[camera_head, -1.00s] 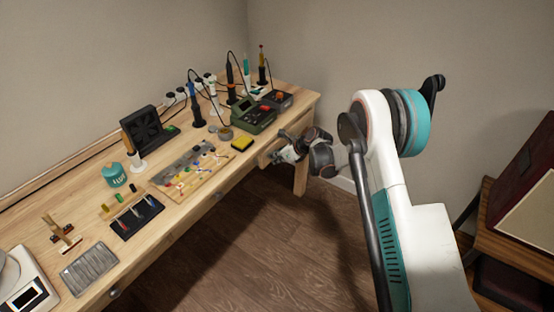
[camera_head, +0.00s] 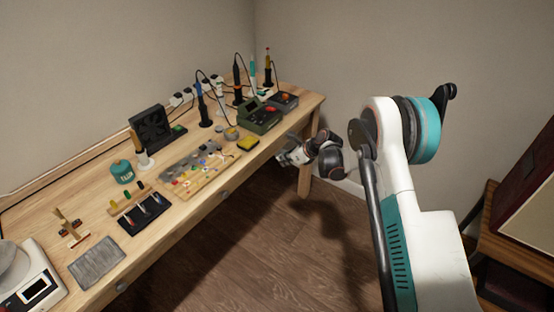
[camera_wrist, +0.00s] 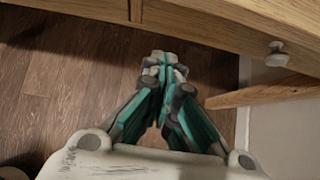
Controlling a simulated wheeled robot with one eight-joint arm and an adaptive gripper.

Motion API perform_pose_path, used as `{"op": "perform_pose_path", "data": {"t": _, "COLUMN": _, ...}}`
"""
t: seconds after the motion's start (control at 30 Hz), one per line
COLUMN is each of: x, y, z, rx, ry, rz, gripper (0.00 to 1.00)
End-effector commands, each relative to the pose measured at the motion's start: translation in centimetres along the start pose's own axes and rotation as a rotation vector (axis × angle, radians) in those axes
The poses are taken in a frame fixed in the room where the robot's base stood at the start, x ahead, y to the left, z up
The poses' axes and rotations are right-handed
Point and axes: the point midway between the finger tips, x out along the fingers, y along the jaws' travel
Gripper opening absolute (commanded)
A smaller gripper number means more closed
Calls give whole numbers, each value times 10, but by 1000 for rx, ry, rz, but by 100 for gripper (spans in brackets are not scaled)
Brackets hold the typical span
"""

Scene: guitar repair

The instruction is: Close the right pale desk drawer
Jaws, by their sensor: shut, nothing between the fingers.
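The right pale desk drawer (camera_wrist: 225,22) shows its wooden front across the top right in the wrist view, with a round knob (camera_wrist: 278,52). It looks about level with the front beside it, though I cannot tell if a small gap is left. In the head view, my arm partly hides the desk's far right front. My gripper (camera_wrist: 163,65) is shut and empty, its fingertips together, below and in front of the drawer front and apart from it. My gripper also shows in the head view (camera_head: 284,158), just off the desk's front edge.
The pale desk (camera_head: 75,200) holds a green device (camera_head: 260,116), soldering tools, a black tray (camera_head: 145,214) and a scale (camera_head: 30,285). A desk leg (camera_wrist: 265,92) stands right of my gripper in the wrist view. The wooden floor (camera_head: 240,250) before the desk is clear.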

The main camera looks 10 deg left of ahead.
Motion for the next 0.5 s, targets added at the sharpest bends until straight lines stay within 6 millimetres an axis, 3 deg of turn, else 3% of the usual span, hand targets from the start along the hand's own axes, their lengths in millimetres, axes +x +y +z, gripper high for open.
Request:
{"op": "perform_pose_path", "data": {"t": 0.03, "x": -18, "y": 0, "z": 4, "rx": 2, "ry": 0, "rz": -1, "gripper": 0}}
{"op": "perform_pose_path", "data": {"t": 0.2, "x": -55, "y": 1, "z": 5, "rx": 2, "ry": -1, "rz": -1, "gripper": 0}}
{"op": "perform_pose_path", "data": {"t": 0.5, "x": -93, "y": 1, "z": 3, "rx": 1, "ry": -1, "rz": 0, "gripper": 0}}
